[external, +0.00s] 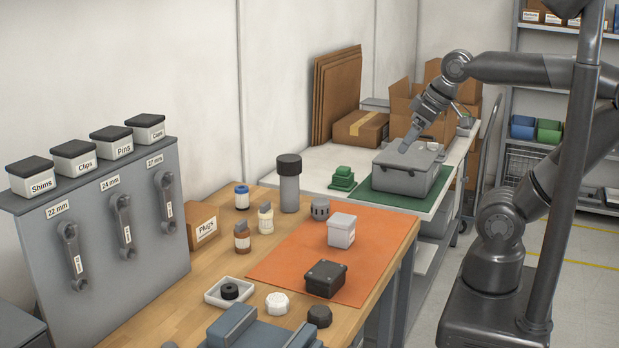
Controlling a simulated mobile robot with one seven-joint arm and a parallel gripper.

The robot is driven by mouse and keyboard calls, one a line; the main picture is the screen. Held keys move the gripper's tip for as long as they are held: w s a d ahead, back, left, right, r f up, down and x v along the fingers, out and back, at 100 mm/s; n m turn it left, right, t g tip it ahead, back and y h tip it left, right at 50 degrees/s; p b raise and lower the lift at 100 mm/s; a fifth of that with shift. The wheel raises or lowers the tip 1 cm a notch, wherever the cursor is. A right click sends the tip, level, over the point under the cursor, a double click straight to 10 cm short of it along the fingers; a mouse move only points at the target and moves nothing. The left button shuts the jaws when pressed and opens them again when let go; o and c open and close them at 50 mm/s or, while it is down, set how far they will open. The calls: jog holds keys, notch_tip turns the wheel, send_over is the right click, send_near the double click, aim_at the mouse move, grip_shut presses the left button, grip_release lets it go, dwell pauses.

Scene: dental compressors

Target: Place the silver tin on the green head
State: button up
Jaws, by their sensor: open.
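The green head (342,178) is a stepped green block on the white bench, left of the green mat. My gripper (405,147) points down over the lid of a grey lidded case (405,181) on that mat. It is open, and I see nothing held in it. I cannot tell if the fingertips touch the lid. A small silver-grey object (465,124) stands at the bench's far right end; it may be the silver tin, but it is too small to be sure.
The green mat (378,200) lies under the case. A cardboard box (360,129) stands behind it. Nearer, an orange mat (285,262) on the wooden bench holds a white container (341,231) and a black box (326,279). A grey cylinder with a dark cap (289,190) stands nearby.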

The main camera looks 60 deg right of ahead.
jog(key=w+a+f+m+g+y, duration=0.2)
jog(key=w+a+m+g+y, duration=0.2)
jog(key=w+m+g+y, duration=0.45)
jog(key=w+d+r+m+t+y, duration=0.2)
jog(key=w+d+m+t+y, duration=0.1)
jog(key=w+d+m+y, duration=0.5)
jog(key=m+y, duration=0.2)
send_near(337, 229)
jog(key=shift+w+d+r+n+h, duration=0.1)
jog(key=shift+d+r+n+h, duration=0.1)
jog(key=shift+d, duration=0.35)
jog(key=shift+d+r+n+h, duration=0.1)
jog(key=shift+d+r, duration=0.05)
jog(key=shift+d, duration=0.35)
jog(key=shift+a+f, duration=0.15)
jog(key=shift+f, duration=0.05)
jog(key=a, duration=1)
jog(key=shift+a+f, duration=0.1)
jog(key=shift+a, duration=0.15)
jog(key=c, duration=1.3)
jog(key=shift+c, duration=0.2)
